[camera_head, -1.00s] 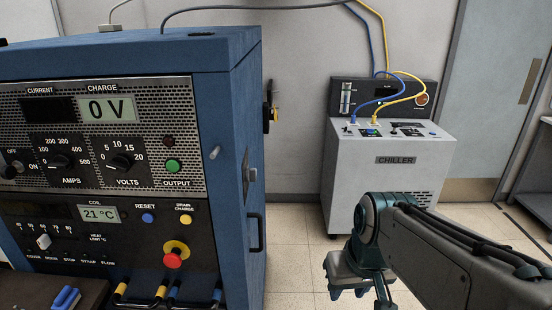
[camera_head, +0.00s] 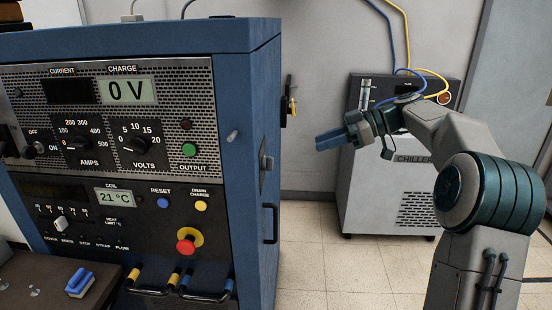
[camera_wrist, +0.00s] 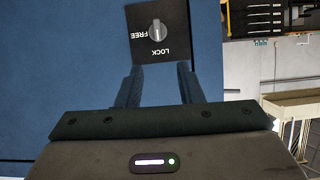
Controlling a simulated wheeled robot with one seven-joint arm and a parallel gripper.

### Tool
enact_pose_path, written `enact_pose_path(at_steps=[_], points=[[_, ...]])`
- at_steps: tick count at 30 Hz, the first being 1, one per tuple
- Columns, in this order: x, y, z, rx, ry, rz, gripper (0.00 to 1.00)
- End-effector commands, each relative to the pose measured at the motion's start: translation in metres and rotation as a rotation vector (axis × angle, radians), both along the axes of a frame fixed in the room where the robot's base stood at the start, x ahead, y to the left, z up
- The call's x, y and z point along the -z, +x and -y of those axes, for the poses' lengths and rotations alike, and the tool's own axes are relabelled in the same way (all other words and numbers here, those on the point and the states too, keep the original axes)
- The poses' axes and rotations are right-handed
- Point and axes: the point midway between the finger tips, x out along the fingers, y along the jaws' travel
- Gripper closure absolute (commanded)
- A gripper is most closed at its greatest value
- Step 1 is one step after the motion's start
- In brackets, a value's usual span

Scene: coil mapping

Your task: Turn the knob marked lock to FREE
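The lock knob (camera_wrist: 157,30) is a small silver knob on a black plate (camera_wrist: 175,12) in the wrist view. The plate reads FREE and LOCK, upside down there, and the knob's grip bar lines up with the LOCK word. In the head view the plate (camera_head: 266,160) sits on the right side of the blue cabinet, seen nearly edge-on. My gripper (camera_head: 320,142) is to the right of that side, pointing at it, with a gap between. In the wrist view my gripper (camera_wrist: 160,72) has its fingers apart, nothing between them, and the knob beyond the tips.
The cabinet (camera_head: 248,90) fills the left of the head view. A peg (camera_head: 233,136) and a handle (camera_head: 270,223) stick out near the plate. Yellow and black items (camera_head: 290,100) hang behind. A chiller (camera_head: 365,195) stands behind my arm. Floor between is clear.

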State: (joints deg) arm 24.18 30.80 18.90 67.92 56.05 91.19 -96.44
Motion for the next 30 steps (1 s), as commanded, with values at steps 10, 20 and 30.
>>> enact_pose_path(at_steps=[10,20,30], points=[[0.01,0.004,-0.032,-0.021,0.026,0.033,0.66],[0.036,0.007,-0.095,-0.018,0.025,0.032,0.66],[0.049,0.008,-0.124,-0.014,0.024,0.033,0.66]])
